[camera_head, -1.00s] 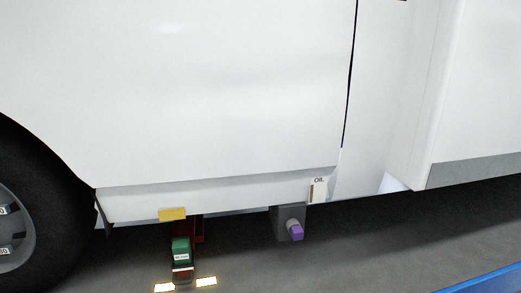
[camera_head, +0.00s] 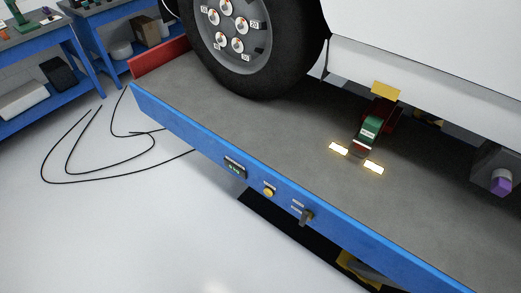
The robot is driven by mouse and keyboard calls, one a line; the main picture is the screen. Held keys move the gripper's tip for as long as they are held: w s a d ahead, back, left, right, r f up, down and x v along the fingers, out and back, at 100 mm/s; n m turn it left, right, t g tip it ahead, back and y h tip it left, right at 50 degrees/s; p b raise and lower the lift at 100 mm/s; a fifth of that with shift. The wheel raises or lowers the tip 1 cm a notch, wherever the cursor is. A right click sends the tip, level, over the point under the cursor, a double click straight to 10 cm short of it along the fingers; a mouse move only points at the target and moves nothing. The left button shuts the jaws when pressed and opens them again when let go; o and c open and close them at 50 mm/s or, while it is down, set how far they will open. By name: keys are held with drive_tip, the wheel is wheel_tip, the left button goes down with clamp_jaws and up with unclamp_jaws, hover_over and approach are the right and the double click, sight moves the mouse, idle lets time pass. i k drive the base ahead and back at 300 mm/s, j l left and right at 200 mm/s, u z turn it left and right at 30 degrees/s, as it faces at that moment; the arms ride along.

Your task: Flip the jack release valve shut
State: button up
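A small red jack (camera_head: 378,112) stands on the grey platform under the white motorhome's sill, below a yellow pad or plate (camera_head: 385,90). A green part with a white label (camera_head: 370,128) sits on the jack's near side, with a dark red, pale-edged end at its foot. Two glowing pale bars (camera_head: 373,167) lie on the deck, one each side of that end. I cannot tell which part is the release valve or how it is set. My gripper is not in view.
The blue platform edge (camera_head: 200,143) carries a small display (camera_head: 235,167), a yellow button (camera_head: 268,191) and a dark lever (camera_head: 305,216). A wheel (camera_head: 238,35) stands left of the jack. A purple-ended fitting (camera_head: 501,183) is at right. Black cables (camera_head: 97,180) lie on open floor.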

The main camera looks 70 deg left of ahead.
sight(304, 218)
drive_tip(key=u, duration=1.45)
drive_tip(key=k+u, duration=0.2)
drive_tip(key=u, duration=0.15)
drive_tip(key=k+j+u, duration=0.1)
drive_tip(key=u, duration=0.25)
drive_tip(key=k+j+u, duration=0.15)
drive_tip(key=k+u, duration=0.2)
